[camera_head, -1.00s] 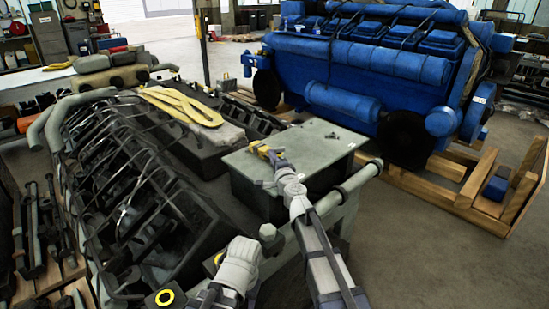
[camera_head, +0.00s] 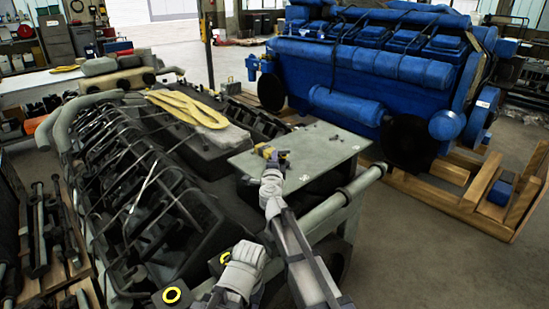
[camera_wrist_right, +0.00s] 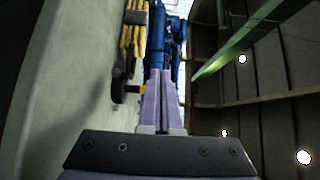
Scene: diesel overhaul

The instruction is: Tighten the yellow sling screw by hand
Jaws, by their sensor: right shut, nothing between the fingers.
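My right gripper (camera_head: 269,166) is over the near left edge of the grey-green box top, close to a small yellow and dark piece (camera_head: 268,152) that I take for the yellow sling screw. In the right wrist view, my right gripper's pale fingers (camera_wrist_right: 164,100) are together with nothing between them. A small yellow bit (camera_wrist_right: 140,88) shows left of them there; I cannot tell if it is the screw or whether the fingers touch it. Another pale grey arm part of mine is at the bottom of the head view; its fingers cannot be made out.
The grey-green box top (camera_head: 318,157) is mostly bare. Yellow slings (camera_head: 190,107) lie over the dark engine (camera_head: 140,210) to the left. A pale rail (camera_head: 345,195) runs along the box's near side. A large blue engine (camera_head: 370,65) on timber stands behind, with open floor to the right.

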